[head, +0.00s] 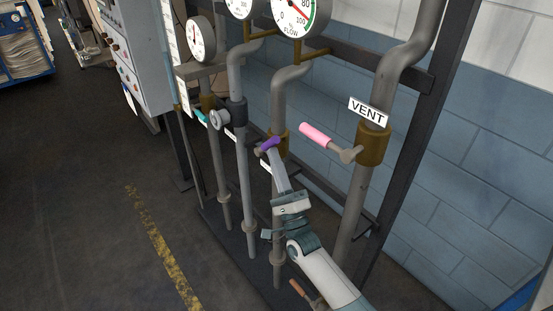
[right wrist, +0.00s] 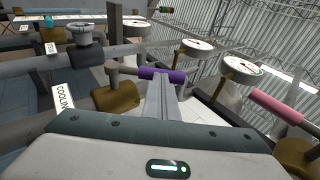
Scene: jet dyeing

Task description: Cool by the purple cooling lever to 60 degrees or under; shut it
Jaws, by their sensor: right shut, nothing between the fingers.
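The purple cooling lever (head: 270,143) sits on a brass valve on a pipe, left of the vent valve in the head view. My left gripper is not in view.
A pink lever (head: 318,134) is on the brass vent valve to the right, under the VENT sign (head: 368,112). Gauges hang above, including a flow gauge (head: 296,14) and a smaller dial (head: 201,39). A teal lever (head: 201,118) is at left. Upright pipes stand close around my arm.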

